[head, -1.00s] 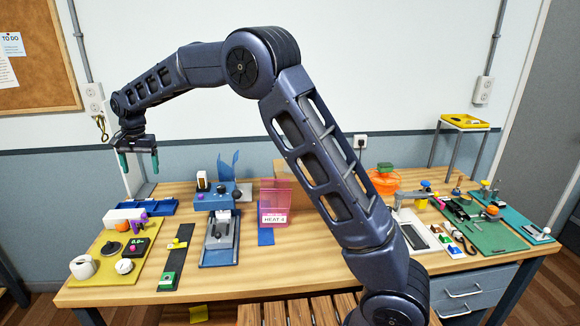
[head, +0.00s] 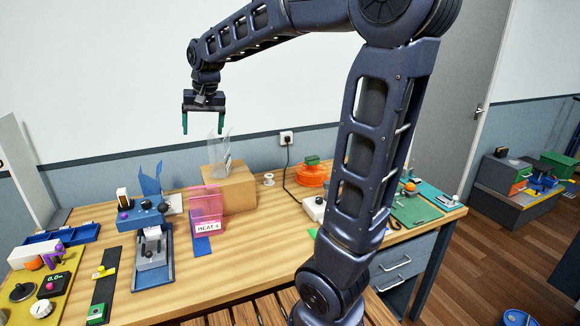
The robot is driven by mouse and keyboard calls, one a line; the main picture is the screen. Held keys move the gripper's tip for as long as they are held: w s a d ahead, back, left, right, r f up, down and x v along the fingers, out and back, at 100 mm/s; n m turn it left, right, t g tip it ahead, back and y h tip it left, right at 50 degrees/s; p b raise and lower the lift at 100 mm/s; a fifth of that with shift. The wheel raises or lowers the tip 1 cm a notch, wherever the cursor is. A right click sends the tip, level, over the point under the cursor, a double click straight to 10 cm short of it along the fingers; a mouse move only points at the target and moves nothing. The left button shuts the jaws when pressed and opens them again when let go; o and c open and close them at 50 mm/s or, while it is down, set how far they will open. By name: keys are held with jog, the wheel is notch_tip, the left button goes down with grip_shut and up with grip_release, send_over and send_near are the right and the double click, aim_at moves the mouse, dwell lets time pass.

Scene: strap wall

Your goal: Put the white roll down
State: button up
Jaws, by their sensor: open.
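My gripper (head: 203,120) is raised above the bench in front of the wall. Its two green fingers point down and are apart, with nothing between them. A small white spool-like roll (head: 269,179) stands on the bench (head: 255,254), right of the cardboard box and apart from my gripper. I cannot tell if it is the task's white roll. Another white roll-like thing was on the yellow mat (head: 22,308) earlier; that corner is now mostly cut off at the left edge.
A cardboard box (head: 229,188) with a clear upright sheet stands below and right of my gripper. A pink bin (head: 206,211) and a blue press-like device (head: 149,221) stand in front. An orange reel (head: 312,175) lies behind. The bench's middle front is clear.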

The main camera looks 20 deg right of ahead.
jog(key=s+d+f+t, duration=0.1)
jog(key=s+d+f, duration=0.2)
jog(key=s+d, duration=0.6)
jog(key=s+d+f+t+h, duration=0.1)
jog(key=s+d+f, duration=0.3)
jog(key=s+d, duration=0.6)
jog(key=shift+s+d+f+h, duration=0.2)
jog(key=shift+s+f+h, duration=0.1)
jog(key=shift+s, duration=0.4)
